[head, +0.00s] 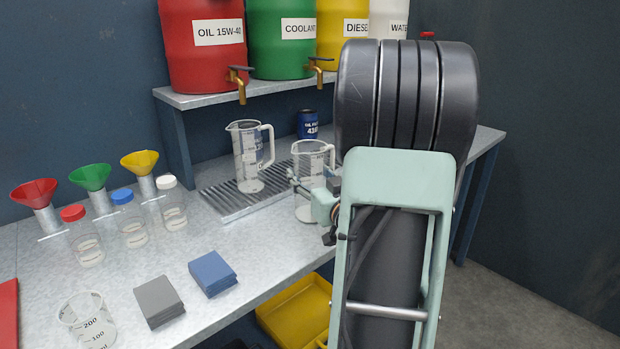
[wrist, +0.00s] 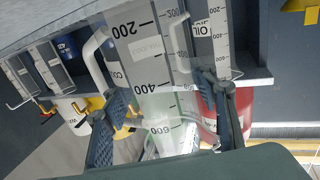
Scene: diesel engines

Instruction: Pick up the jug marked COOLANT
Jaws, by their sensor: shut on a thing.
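A clear measuring jug (head: 306,158) with a white handle is at the right end of the drip tray. My gripper (head: 318,196) is at its right side, partly hidden by my arm. In the wrist view the jug (wrist: 155,85) fills the middle, with its 200, 400 and 600 marks showing. My gripper (wrist: 165,115) is shut on it, one finger on each side. Its label is too faint to read. I cannot tell whether its base touches the surface. A second clear jug (head: 247,155) stands upright on the tray to the left; its label is unreadable in the head view.
The ribbed drip tray (head: 228,203) lies on the metal bench. Red, green (head: 280,55), yellow and white drums with taps stand on the shelf above. A blue can (head: 308,125) is behind the jugs. Funnels, capped bottles and a beaker (head: 86,320) occupy the left.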

